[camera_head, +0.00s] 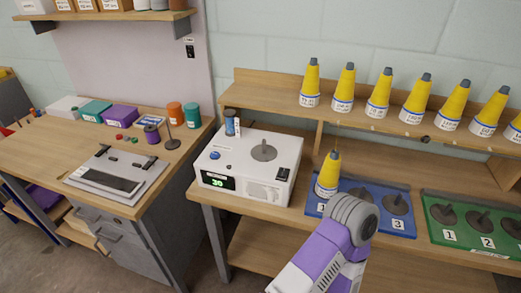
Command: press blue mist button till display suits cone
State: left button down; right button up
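A white machine (278,137) stands on the wooden bench. Its front display (217,181) shows a green 30. A round blue button (215,155) sits on its top left, and nothing touches it. A dark disc with a short peg (264,151) on its top is empty. A yellow cone (328,172) with a white label and blue band stands upright on the blue tray (408,226), near its left end. The label is too small to read. My purple and white arm rises from the bottom, its grey joint in front of the blue tray. Neither gripper's fingers show.
Several yellow cones (378,94) stand on the shelf above. A green tray (474,252) with empty pegs lies right of the blue tray. A second desk (60,146) at left holds boxes and spools.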

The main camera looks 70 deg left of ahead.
aim_at(214, 154)
jog(key=z, duration=0.05)
jog(key=k, duration=1.15)
jog(key=u, duration=1.3)
jog(key=i, duration=0.45)
jog(key=z, duration=0.05)
